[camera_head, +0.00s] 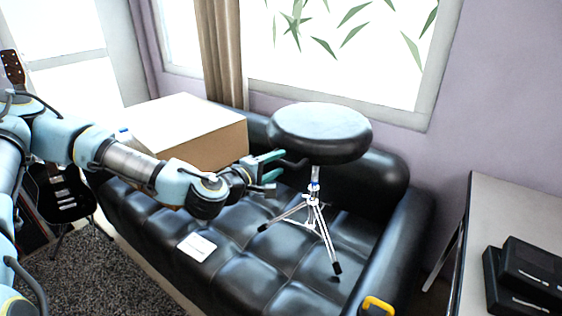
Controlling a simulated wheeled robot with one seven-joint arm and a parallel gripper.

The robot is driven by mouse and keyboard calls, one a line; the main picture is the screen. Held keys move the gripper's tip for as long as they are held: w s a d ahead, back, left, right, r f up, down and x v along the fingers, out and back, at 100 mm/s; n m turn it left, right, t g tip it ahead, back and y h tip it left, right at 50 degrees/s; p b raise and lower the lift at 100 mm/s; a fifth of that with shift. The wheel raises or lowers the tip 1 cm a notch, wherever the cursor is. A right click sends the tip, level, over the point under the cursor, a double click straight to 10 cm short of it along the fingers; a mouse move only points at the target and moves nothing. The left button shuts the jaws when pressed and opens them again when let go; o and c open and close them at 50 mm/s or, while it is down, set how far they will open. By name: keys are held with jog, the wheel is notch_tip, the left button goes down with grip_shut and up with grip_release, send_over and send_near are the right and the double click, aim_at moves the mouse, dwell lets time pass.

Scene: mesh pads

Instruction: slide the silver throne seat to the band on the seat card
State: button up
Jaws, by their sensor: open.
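The throne seat (318,128) is a round black padded stool top on a silver post and tripod (315,212). It stands upright on the black sofa. A small blue mark (314,187) shows on the post just under the seat. My gripper (275,173) is open, its teal fingers pointing right toward the post just left of it and below the seat's edge. It appears apart from the post and holds nothing. A small white card (197,247) lies on the sofa at the left; its print is too small to read.
The black tufted sofa (200,215) carries a cardboard box (190,120) at the back left, behind my arm. A yellow handle (378,304) is at the front right. A desk (510,215) with black cases (528,275) stands at the right.

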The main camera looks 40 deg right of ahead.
jog(key=shift+x, duration=1.2)
grip_shut()
dwell(0.6)
